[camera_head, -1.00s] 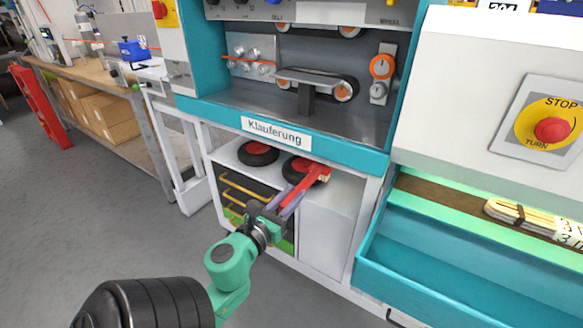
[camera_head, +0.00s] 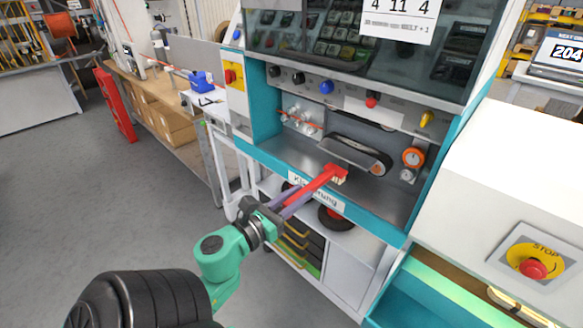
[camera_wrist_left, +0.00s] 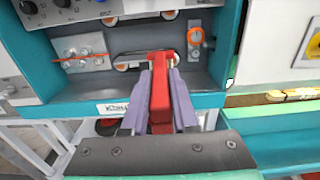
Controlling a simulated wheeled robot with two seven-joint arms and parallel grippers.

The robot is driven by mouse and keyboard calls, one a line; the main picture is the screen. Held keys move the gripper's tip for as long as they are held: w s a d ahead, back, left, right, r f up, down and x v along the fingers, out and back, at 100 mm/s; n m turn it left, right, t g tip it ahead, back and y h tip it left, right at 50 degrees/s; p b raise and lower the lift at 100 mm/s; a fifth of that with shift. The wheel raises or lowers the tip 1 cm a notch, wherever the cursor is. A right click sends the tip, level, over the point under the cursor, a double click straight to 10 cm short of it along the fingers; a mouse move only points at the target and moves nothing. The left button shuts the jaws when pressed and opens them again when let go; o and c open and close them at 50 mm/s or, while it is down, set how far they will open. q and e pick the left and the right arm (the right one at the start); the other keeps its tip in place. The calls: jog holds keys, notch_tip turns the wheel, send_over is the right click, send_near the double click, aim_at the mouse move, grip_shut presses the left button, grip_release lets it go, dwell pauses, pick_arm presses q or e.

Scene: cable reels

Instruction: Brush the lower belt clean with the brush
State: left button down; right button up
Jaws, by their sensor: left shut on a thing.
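My left gripper (camera_head: 282,205) is shut on the red brush (camera_head: 322,183), holding it by the handle. The brush's head with pale bristles (camera_head: 341,176) points away from me, in front of the machine's opening. The brush (camera_wrist_left: 159,93) also shows in the left wrist view, between the purple fingers (camera_wrist_left: 160,112). In the left wrist view the brush covers part of the belt (camera_wrist_left: 133,57). In the head view the brush head appears apart from the belt. My right gripper is not in view.
A teal sill (camera_head: 270,163) with a "Klauferung" label edges the machine's opening. An orange dial (camera_head: 413,157) is right of the belt. Black wheels (camera_head: 336,218) with red hubs lie on the shelf below. A red stop button (camera_head: 533,268) is at right.

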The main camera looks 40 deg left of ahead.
aim_at(328, 172)
pick_arm(q)
jog(key=w+p, duration=0.1)
jog(key=w, duration=0.4)
jog(key=w+p, duration=0.2)
jog(key=w, duration=0.4)
jog(key=shift+w+a+r, duration=0.15)
jog(key=shift+w, duration=0.15)
jog(key=w+b, duration=0.1)
jog(key=w, duration=0.9)
jog(key=shift+w, duration=0.3)
jog(key=shift+a+f+b, duration=0.1)
jog(key=shift+f+b, duration=1.2)
